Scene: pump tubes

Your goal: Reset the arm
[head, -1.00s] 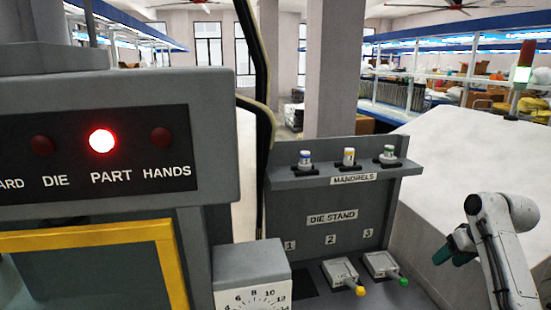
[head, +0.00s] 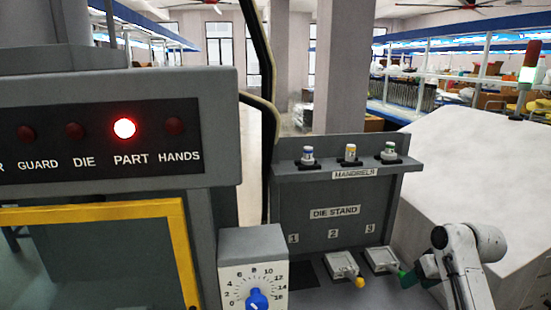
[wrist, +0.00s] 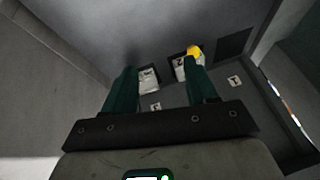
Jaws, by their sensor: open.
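My arm comes in at the right of the head view. My gripper (head: 408,277), with dark green fingers, is low beside the green-knobbed die (head: 381,260) at place 3 of the die stand (head: 310,234); I cannot tell whether it touches. In the wrist view my gripper (wrist: 160,70) is open, with nothing between its fingers. Beyond the fingertips lie the green-knobbed die (wrist: 148,78), its knob hidden, and the yellow-knobbed die (wrist: 182,68). The yellow-knobbed die (head: 342,265) is at place 2. Place 1 is empty.
Several mandrels (head: 350,153) stand on the shelf above the die stand. The machine panel (head: 110,140) has its PART lamp lit red. A dial box (head: 252,275) with a blue knob stands left of the stand. A large white block (head: 470,180) is at the right.

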